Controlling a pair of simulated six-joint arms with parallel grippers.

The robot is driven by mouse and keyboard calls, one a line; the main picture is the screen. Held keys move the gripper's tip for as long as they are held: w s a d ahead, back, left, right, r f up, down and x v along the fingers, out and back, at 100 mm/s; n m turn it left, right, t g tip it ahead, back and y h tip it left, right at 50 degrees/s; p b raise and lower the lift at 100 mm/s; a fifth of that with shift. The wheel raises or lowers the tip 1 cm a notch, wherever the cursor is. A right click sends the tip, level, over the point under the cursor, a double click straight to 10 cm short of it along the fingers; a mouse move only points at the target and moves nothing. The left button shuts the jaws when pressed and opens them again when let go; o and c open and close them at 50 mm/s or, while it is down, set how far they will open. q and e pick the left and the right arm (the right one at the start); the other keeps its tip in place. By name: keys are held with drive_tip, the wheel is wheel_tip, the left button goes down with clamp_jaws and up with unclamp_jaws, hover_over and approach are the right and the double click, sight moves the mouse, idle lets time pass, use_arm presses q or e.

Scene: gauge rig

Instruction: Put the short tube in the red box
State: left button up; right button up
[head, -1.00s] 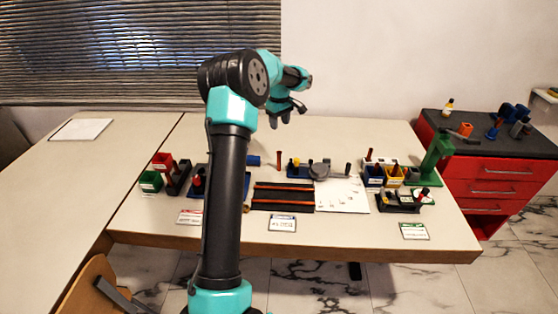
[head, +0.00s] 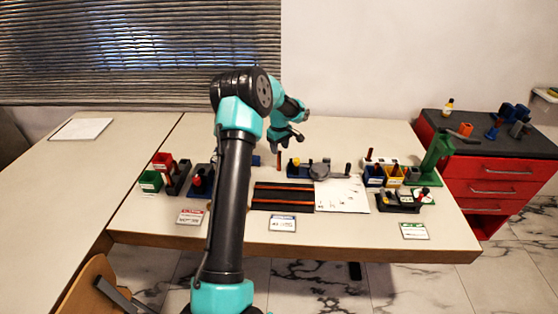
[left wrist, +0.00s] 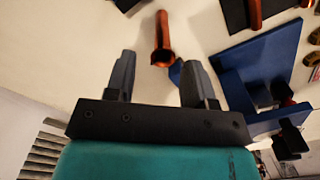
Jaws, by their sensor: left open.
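An upright orange-brown tube (head: 279,160) stands on the table behind the dark striped rack. It also shows in the left wrist view (left wrist: 162,42), with an open top, just beyond the gap between my fingers. I cannot tell for sure whether it is the short tube. My left gripper (head: 286,144) is open and empty, above and close to this tube; its fingers also show in the left wrist view (left wrist: 160,75). The red box (head: 162,160) sits at the left of the table, behind a green box. My right gripper is out of view.
A blue piece (head: 255,161) lies partly hidden behind my left arm. A blue holder (head: 300,170) with small parts stands right of the tube. The green box (head: 150,181) and a dark stand (head: 180,178) are near the red box. The left tabletop is mostly clear.

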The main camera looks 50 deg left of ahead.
use_arm(q)
drive_tip(key=shift+f, duration=0.25)
hover_over(279, 170)
drive_tip(key=f, duration=0.5)
drive_tip(key=shift+w+a, duration=0.3)
drive_tip(key=shift+a, duration=0.05)
drive_tip(key=shift+c, duration=0.4)
clamp_jaws()
drive_tip(key=shift+r, duration=0.15)
